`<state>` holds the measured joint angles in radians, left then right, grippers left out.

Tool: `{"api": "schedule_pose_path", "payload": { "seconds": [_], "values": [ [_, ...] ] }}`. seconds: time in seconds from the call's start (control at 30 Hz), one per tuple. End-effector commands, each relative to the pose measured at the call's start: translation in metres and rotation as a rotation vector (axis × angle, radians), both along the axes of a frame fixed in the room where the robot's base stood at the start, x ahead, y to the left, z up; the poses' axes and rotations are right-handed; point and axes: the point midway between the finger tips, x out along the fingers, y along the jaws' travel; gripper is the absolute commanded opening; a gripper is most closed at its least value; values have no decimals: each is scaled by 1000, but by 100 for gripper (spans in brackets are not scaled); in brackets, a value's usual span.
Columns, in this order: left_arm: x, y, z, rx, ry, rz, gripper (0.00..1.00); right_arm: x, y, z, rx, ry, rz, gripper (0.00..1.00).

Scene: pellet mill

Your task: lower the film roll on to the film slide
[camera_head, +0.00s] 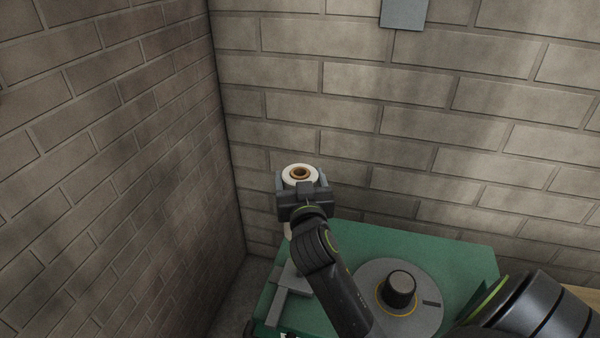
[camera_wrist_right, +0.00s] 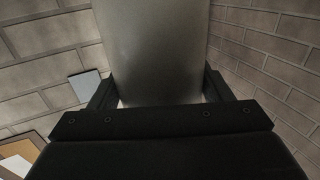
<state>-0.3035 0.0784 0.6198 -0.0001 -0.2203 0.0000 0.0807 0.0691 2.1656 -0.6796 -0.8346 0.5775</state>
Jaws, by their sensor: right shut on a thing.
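The film roll (camera_head: 300,172) is a pale cylinder with a brown core, seen from above near the back corner of the green machine. My right gripper (camera_head: 300,185) is shut on it, with one finger on each side. In the right wrist view the film roll (camera_wrist_right: 155,50) fills the middle, between the fingers of my right gripper (camera_wrist_right: 160,95). A small pale part shows just below the gripper in the head view; I cannot tell whether it is the film slide. The gripper and arm hide what is under the roll. My left gripper is not in view.
The green machine top (camera_head: 430,250) carries a grey round plate (camera_head: 420,318) with a dark knob (camera_head: 399,290). A grey bracket (camera_head: 290,292) is at its left. Brick walls (camera_head: 130,130) stand close at the left and behind. A grey wall plate (camera_head: 404,12) hangs above.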

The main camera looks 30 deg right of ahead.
Motion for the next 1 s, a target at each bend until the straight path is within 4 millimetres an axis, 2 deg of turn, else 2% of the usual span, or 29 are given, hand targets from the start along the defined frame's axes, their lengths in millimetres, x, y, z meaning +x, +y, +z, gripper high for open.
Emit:
{"api": "schedule_pose_path", "payload": {
  "seconds": [0.37,1.0],
  "values": [
    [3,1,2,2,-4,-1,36,-1,1,2,-4,-5,3,13],
    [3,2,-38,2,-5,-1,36,-1,1,-43,-4,-6,4,13]
  ]
}}
